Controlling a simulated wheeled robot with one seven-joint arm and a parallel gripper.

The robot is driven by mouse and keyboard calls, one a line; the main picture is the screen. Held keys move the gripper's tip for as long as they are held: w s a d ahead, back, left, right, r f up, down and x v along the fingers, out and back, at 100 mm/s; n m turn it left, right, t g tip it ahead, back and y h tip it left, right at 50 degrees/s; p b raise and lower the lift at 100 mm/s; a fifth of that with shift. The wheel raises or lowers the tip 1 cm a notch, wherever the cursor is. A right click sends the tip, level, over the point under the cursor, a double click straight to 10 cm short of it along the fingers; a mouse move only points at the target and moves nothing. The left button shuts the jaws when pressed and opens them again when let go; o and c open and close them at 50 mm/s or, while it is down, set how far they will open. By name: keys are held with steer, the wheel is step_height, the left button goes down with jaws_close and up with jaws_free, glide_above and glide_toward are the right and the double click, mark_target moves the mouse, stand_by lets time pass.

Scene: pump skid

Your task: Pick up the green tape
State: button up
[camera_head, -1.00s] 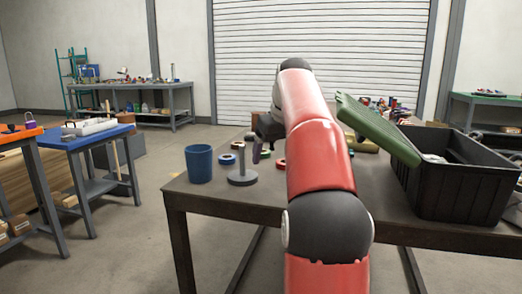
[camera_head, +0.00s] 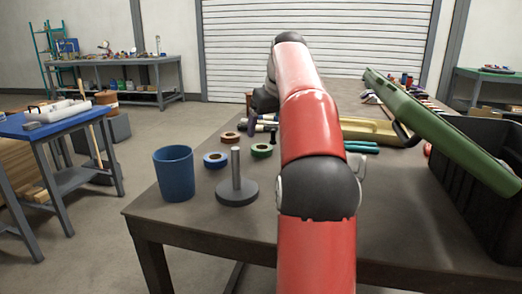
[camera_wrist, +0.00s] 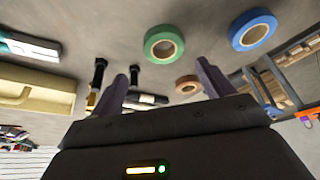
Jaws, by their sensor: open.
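The green tape (camera_head: 261,150) lies flat on the dark table, just left of my red arm in the head view. In the wrist view the green tape (camera_wrist: 164,43) is a ring beyond the fingertips, between them and apart from both. My gripper (camera_wrist: 166,84) is open and empty in the wrist view. In the head view the gripper is mostly hidden behind my arm. A blue tape (camera_head: 216,160) lies to the left of the green one, and a brown tape (camera_head: 229,138) lies behind them.
A grey post on a round base (camera_head: 237,190) stands in front of the tapes. A blue cup (camera_head: 174,172) stands at the table's left. A tilted green lid (camera_head: 440,130) and black crate (camera_head: 478,200) are on the right. A tan case (camera_head: 380,131) lies behind my arm.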

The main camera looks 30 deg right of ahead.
steer(key=f, duration=0.1)
steer(key=f+b, duration=0.1)
steer(key=f, duration=0.1)
steer(key=w+f, duration=0.1)
steer(key=f, duration=0.1)
steer(key=shift+a+b, duration=0.4)
steer(key=shift+w+f, duration=0.2)
steer(key=shift+f, duration=0.15)
steer(key=c, duration=1)
steer(key=shift+o, duration=0.2)
steer(key=shift+r, duration=0.1)
